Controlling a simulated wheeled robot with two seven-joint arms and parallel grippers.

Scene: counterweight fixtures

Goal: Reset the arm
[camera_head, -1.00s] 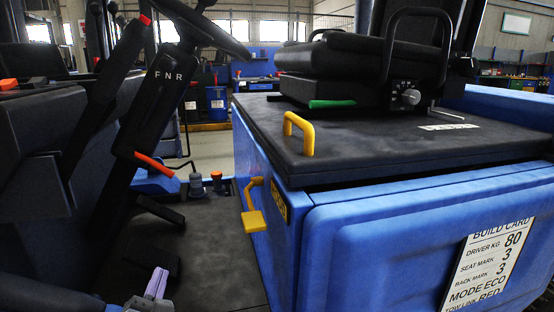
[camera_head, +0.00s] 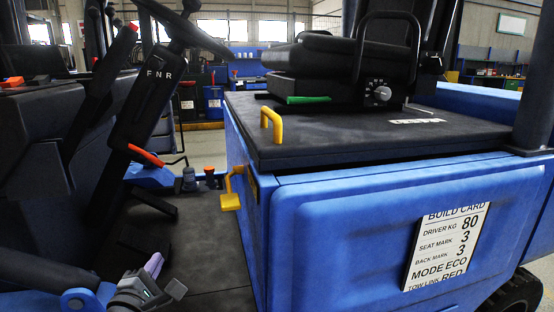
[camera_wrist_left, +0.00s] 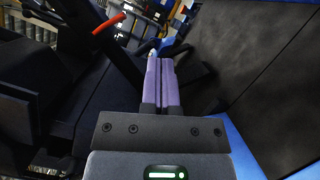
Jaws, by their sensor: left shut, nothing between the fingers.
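My left gripper (camera_head: 154,264) is low at the bottom left of the head view, above the dark floor of a blue forklift-like vehicle. Its purple fingers are closed together with nothing between them, as the left wrist view (camera_wrist_left: 161,82) also shows. It touches nothing that I can see. My left arm comes in from the bottom left. My right gripper is not in view.
A blue body (camera_head: 330,230) with a black cover (camera_head: 360,130), yellow handle (camera_head: 271,124) and yellow latch (camera_head: 230,200) stands right of the gripper. A column with an orange lever (camera_head: 146,155) stands ahead. A build card (camera_head: 447,247) is on the blue side.

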